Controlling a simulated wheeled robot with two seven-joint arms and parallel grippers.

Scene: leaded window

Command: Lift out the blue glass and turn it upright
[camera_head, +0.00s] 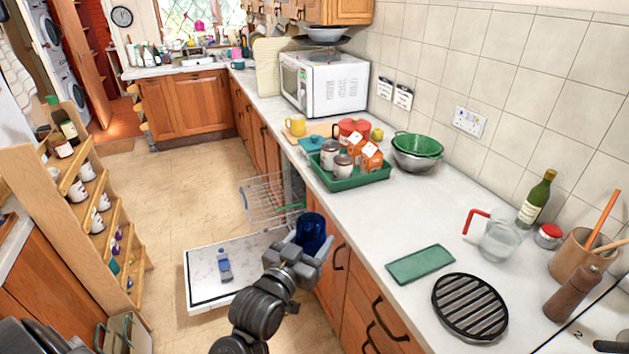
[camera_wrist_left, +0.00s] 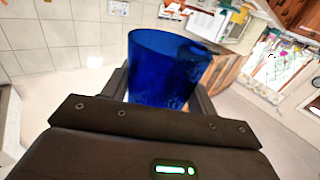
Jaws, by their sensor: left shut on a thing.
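The blue glass (camera_head: 311,230) is dark, see-through cobalt blue. My left gripper (camera_head: 306,250) is shut on it and holds it in the air beside the counter front, above the open dishwasher door (camera_head: 205,293). In the left wrist view the glass (camera_wrist_left: 165,70) stands between the two fingers, its wide rim at the top of the picture. It looks close to upright in the head view, with its wide end up. The fingers hide its lower part. My right gripper is not in view.
A wire dishwasher rack (camera_head: 262,203) is pulled out just behind the glass. On the counter are a green tray (camera_head: 345,184) with jars and cartons, a green mat (camera_head: 420,264) and a black round grill (camera_head: 470,306). Counter between tray and mat is clear.

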